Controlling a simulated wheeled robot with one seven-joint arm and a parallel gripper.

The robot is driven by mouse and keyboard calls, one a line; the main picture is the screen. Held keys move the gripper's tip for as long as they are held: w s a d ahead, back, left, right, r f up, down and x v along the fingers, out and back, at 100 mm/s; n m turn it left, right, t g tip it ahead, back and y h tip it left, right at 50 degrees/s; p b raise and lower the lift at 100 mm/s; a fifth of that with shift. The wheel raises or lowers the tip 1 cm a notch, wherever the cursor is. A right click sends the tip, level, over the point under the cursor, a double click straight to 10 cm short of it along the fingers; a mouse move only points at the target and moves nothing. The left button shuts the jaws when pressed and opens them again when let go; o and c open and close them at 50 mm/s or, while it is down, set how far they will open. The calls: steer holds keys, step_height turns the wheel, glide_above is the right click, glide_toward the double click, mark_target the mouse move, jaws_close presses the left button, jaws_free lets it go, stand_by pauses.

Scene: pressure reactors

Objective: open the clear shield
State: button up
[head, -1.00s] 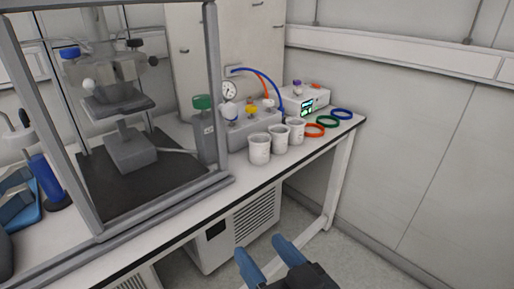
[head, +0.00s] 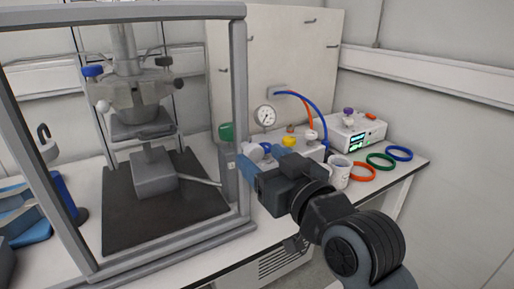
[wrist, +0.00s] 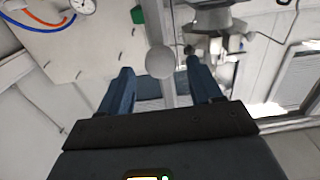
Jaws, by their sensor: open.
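The clear shield is a see-through pane in a grey frame (head: 240,95) at the left of the head view, standing in front of the reactor (head: 135,95). It looks closed. My gripper (head: 256,158) is at the frame's right upright, with its blue fingers open. In the wrist view, a pale round knob (wrist: 160,62) shows between the open fingers, in line with a grey upright. I cannot tell whether the fingers touch it. In the head view, my gripper partly hides the lower right upright and the things behind it.
Red, green and blue rings (head: 380,161) lie near the right end. Open floor lies beyond it.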

mark_target(256, 154)
steer(key=shift+x, duration=1.9)
steer(key=shift+s, duration=0.1)
steer(key=shift+c, duration=0.4)
jaws_close()
